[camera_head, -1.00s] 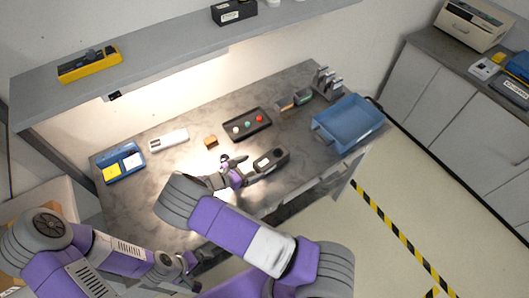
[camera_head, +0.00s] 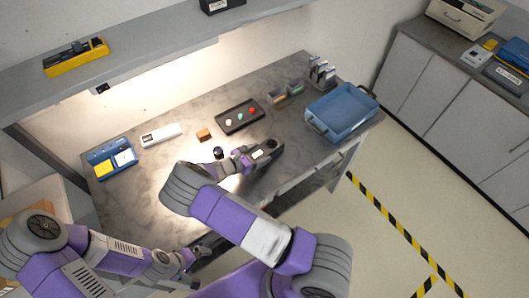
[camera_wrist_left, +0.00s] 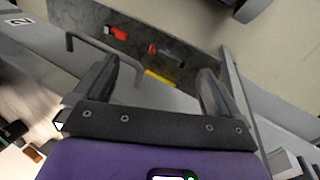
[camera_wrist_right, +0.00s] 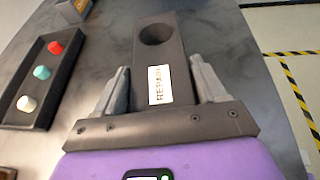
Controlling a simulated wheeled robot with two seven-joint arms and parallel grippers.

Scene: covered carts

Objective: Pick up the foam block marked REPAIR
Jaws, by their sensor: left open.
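The foam block marked REPAIR (camera_wrist_right: 159,60) is dark grey, with a round recess and a white label reading REPAIR. It lies between the fingers of my right gripper (camera_wrist_right: 160,75), which appear shut on its two long sides. In the head view the block (camera_head: 268,147) is on the grey worktop near its front edge, with my right gripper (camera_head: 246,158) at its left end. It appears to rest on the worktop. My left gripper (camera_head: 194,268) is low in front of the bench; its fingers (camera_wrist_left: 158,85) are open and empty in the left wrist view.
A dark tray (camera_head: 224,129) with coloured pegs lies behind the block, beside a small brown block (camera_head: 204,134). A blue bin (camera_head: 345,130) stands to the right. A blue case (camera_head: 97,157) and a white device (camera_head: 160,134) lie at the left. A shelf (camera_head: 150,70) overhangs the back.

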